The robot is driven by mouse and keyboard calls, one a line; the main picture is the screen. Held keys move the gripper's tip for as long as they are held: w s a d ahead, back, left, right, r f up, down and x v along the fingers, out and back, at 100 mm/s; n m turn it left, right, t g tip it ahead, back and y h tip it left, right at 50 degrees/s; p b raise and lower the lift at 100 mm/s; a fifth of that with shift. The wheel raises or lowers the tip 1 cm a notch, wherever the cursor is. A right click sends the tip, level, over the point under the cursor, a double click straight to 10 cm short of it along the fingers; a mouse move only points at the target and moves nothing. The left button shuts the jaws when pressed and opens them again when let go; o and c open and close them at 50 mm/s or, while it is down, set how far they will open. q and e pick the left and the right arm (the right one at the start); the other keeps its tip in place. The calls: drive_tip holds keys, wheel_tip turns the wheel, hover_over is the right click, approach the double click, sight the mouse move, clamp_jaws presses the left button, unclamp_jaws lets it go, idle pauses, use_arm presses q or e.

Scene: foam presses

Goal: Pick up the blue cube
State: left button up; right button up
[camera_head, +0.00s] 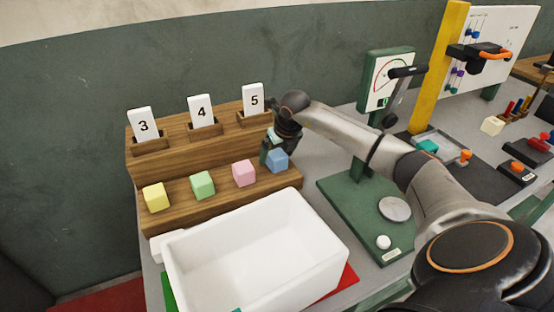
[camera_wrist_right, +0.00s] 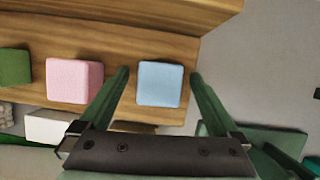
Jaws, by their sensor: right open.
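The blue cube (camera_head: 277,160) sits at the right end of the lower step of a wooden stand (camera_head: 220,205). In the right wrist view the blue cube (camera_wrist_right: 160,83) lies between the two green fingers of my right gripper (camera_wrist_right: 160,78). The fingers stand apart, with a gap on each side of the cube. In the head view my right gripper (camera_head: 270,150) is at the cube, and its fingers are partly hidden. My left gripper is not in view.
Pink (camera_head: 244,173), green (camera_head: 203,184) and yellow (camera_head: 155,197) cubes share the step. Cards 3, 4 and 5 stand above. A white bin (camera_head: 335,236) is in front. A green-based gauge press (camera_head: 345,205) stands to the right, below my right arm.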

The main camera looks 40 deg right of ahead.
drive_tip(key=shift+c, duration=0.4)
drive_tip(key=c, duration=1.3)
